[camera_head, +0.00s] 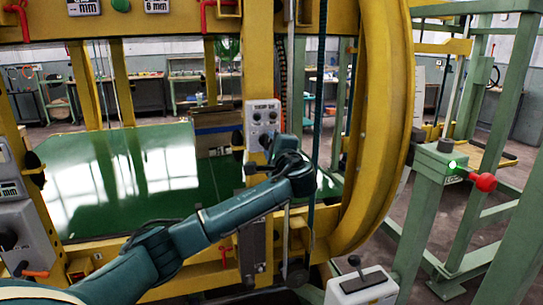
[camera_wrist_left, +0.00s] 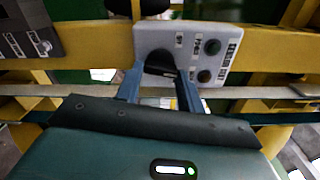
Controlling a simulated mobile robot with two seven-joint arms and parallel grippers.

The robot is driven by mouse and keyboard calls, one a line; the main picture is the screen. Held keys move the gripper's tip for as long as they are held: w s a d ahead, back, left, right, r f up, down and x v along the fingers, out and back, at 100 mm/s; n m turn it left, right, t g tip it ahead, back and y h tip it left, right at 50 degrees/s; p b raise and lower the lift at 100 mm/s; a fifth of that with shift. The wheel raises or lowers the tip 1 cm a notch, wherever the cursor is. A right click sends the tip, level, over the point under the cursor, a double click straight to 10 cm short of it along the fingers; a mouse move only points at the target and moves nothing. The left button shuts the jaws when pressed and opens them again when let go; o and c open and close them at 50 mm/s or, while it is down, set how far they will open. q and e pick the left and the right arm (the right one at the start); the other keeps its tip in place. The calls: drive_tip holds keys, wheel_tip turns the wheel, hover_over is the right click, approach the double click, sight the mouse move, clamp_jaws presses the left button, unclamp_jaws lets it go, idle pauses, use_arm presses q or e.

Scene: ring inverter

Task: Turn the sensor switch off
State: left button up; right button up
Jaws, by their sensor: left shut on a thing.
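A pale grey switch panel (camera_head: 262,116) is mounted on a yellow upright of the ring frame. In the left wrist view the panel (camera_wrist_left: 218,68) shows small labels, two round dark knobs at its right, and a larger black switch knob (camera_wrist_left: 160,60) at its left. My left gripper (camera_wrist_left: 160,80) has its blue fingers on either side of this black knob and is shut on it. In the head view my left arm reaches in from the left, and the gripper (camera_head: 269,146) is at the panel's lower part. The knob's setting cannot be read. My right gripper is not in view.
A large yellow ring (camera_head: 378,130) stands just right of the panel. A green post with a red knob (camera_head: 486,181) is farther right. A grey box with a black lever (camera_head: 361,286) is at the bottom. Yellow beams surround the arm.

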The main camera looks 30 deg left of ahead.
use_arm(q)
drive_tip(key=n+b, duration=0.8)
drive_tip(key=n, duration=0.2)
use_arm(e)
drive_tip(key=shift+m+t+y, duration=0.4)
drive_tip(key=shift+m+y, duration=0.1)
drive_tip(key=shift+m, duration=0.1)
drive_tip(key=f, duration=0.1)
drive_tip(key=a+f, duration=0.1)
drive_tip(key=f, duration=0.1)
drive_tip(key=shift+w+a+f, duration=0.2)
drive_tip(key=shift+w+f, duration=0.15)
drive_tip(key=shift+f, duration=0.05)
use_arm(q)
drive_tip(key=shift+r+n, duration=0.1)
drive_tip(key=shift+n, duration=0.2)
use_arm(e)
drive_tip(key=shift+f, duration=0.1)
use_arm(q)
drive_tip(key=o, duration=1)
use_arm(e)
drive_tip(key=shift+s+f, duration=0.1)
use_arm(q)
drive_tip(key=b+v, duration=0.1)
drive_tip(key=v, duration=1.2)
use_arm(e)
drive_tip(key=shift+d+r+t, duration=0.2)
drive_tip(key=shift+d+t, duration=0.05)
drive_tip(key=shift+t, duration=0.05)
